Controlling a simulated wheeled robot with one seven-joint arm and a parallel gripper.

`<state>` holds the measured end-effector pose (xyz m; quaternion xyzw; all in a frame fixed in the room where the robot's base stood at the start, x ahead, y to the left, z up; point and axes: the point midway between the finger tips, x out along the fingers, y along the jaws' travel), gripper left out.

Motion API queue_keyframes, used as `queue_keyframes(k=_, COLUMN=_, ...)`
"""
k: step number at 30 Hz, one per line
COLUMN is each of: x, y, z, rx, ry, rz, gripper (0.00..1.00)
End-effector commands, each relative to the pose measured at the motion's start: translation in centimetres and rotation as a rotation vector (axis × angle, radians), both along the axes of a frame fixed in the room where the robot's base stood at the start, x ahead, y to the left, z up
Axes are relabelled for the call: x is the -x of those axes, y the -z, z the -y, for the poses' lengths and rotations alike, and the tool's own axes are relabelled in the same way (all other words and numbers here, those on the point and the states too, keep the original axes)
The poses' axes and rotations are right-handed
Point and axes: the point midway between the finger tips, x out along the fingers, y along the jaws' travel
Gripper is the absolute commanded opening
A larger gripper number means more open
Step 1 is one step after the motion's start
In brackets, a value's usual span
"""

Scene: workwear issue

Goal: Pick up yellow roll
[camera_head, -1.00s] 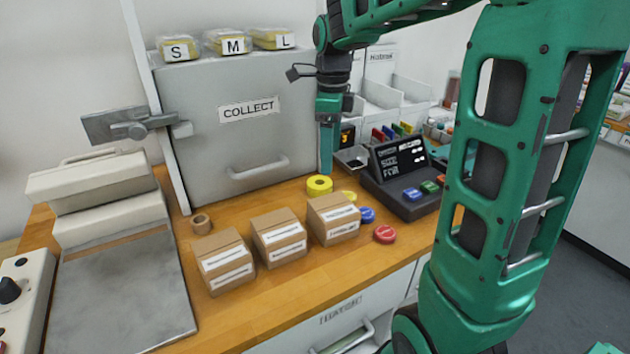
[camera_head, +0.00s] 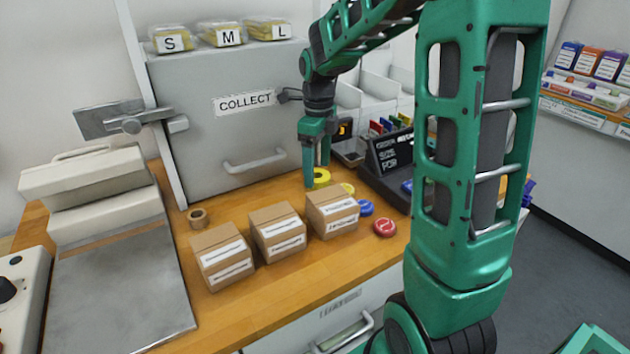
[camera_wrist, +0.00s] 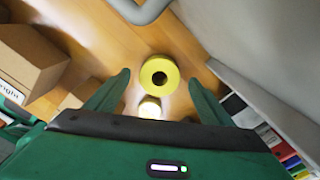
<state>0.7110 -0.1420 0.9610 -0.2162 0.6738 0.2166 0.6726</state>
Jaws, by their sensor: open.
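The yellow roll (camera_wrist: 160,76) lies flat on the wooden counter, its round hole facing up in the wrist view. In the head view the yellow roll (camera_head: 321,177) is partly hidden behind my gripper (camera_head: 317,182). My gripper is open and empty, pointing down above the counter. In the wrist view, my gripper's fingertips (camera_wrist: 158,78) are spread apart with the roll between and a little beyond them. I cannot tell how high the fingers are above it. A smaller pale yellow round thing (camera_wrist: 150,108) lies closer to the palm.
Several cardboard boxes (camera_head: 278,232) stand in front on the counter (camera_head: 290,275). A brown roll (camera_head: 198,218), a blue disc (camera_head: 366,207) and a red disc (camera_head: 384,227) lie nearby. The grey COLLECT hatch (camera_head: 240,130) rises behind; a dark display unit (camera_head: 390,165) stands right.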

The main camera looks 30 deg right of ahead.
Motion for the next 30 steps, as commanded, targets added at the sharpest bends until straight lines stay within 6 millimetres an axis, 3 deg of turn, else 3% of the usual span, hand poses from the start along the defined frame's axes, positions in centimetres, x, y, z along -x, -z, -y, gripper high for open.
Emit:
queue_keyframes(k=6, x=0.0, y=2.2, z=0.0, rx=0.001, ry=0.0, rz=-0.001, gripper=0.75)
queue_keyframes(k=14, x=0.0, y=2.4, z=0.0, rx=0.001, ry=-0.001, rz=0.001, gripper=0.75)
queue_keyframes(k=18, x=0.0, y=2.4, z=0.0, rx=0.001, ry=-0.001, rz=0.001, gripper=0.42)
queue_keyframes(k=20, x=0.0, y=2.4, z=0.0, rx=0.001, ry=-0.001, rz=0.001, gripper=0.3)
queue_keyframes(k=30, x=0.0, y=2.2, z=0.0, rx=0.0, ry=-0.001, rz=0.001, gripper=0.3)
